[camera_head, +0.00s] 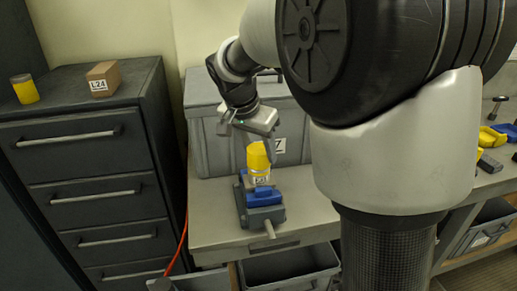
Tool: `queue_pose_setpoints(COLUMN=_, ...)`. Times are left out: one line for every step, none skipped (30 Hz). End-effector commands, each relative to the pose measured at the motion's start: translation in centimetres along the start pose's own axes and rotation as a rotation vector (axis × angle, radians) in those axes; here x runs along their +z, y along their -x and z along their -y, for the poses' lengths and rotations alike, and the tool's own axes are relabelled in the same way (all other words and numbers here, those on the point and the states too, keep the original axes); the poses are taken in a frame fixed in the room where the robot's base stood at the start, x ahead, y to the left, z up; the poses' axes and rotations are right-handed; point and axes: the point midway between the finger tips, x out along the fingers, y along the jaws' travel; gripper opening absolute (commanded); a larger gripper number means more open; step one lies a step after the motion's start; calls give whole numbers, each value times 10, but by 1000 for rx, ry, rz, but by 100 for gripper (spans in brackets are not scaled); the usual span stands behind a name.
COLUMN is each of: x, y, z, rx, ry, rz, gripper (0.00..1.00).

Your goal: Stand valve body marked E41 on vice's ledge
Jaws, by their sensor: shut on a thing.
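The vice (263,216), blue and grey with a handle at its front, stands on the grey workbench. A yellow cylindrical body (258,160) with a white label at its lower end is upright at the top of the vice. The label is too small to read surely, but the body fits the valve body. My gripper (262,143) is shut on its upper part from above. I cannot tell whether the body's base touches the vice's ledge or hangs just above it.
A grey bin (210,140) stands on the bench behind the vice. A drawer cabinet (75,130) at left carries a yellow cylinder (24,89) and a brown block marked L24 (104,79). Yellow and blue tools (497,137) lie at right. Bare bench (213,222) shows left of the vice.

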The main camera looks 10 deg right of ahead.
Motion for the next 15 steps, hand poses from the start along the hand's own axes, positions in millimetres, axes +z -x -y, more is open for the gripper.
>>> queue_pose_setpoints(x=-1, y=1, z=0, rx=-2, ry=-1, rz=-2, gripper=0)
queue_pose_setpoints(x=-1, y=1, z=0, rx=-2, ry=-1, rz=-2, gripper=0)
queue_pose_setpoints(x=-1, y=0, z=0, rx=-2, ry=-1, rz=-2, gripper=0)
queue_pose_setpoints(x=0, y=0, z=0, rx=-2, ry=0, rz=-2, gripper=0)
queue_pose_setpoints(x=0, y=-1, z=0, rx=-2, ry=0, rz=-2, gripper=0)
queue_pose_setpoints(x=0, y=-2, z=0, rx=-2, ry=0, rz=-2, gripper=0)
queue_pose_setpoints(x=0, y=-3, z=0, rx=-2, ry=-1, rz=-2, gripper=0)
queue_pose_setpoints(x=1, y=-4, z=0, rx=-2, ry=0, rz=-2, gripper=0)
queue_pose_setpoints(x=1, y=-5, z=0, rx=-2, ry=0, rz=-2, gripper=0)
queue_pose_setpoints(x=2, y=-6, z=0, rx=-2, ry=0, rz=-2, gripper=0)
queue_pose_setpoints(x=2, y=-6, z=0, rx=-2, ry=0, rz=-2, gripper=0)
queue_pose_setpoints(x=2, y=-8, z=0, rx=-2, ry=0, rz=-2, gripper=0)
queue_pose_setpoints(x=3, y=-8, z=0, rx=-2, ry=0, rz=-2, gripper=0)
queue_pose_setpoints(x=3, y=-9, z=0, rx=-2, ry=-1, rz=-2, gripper=0)
queue_pose_setpoints(x=4, y=-10, z=0, rx=-2, ry=0, rz=-2, gripper=0)
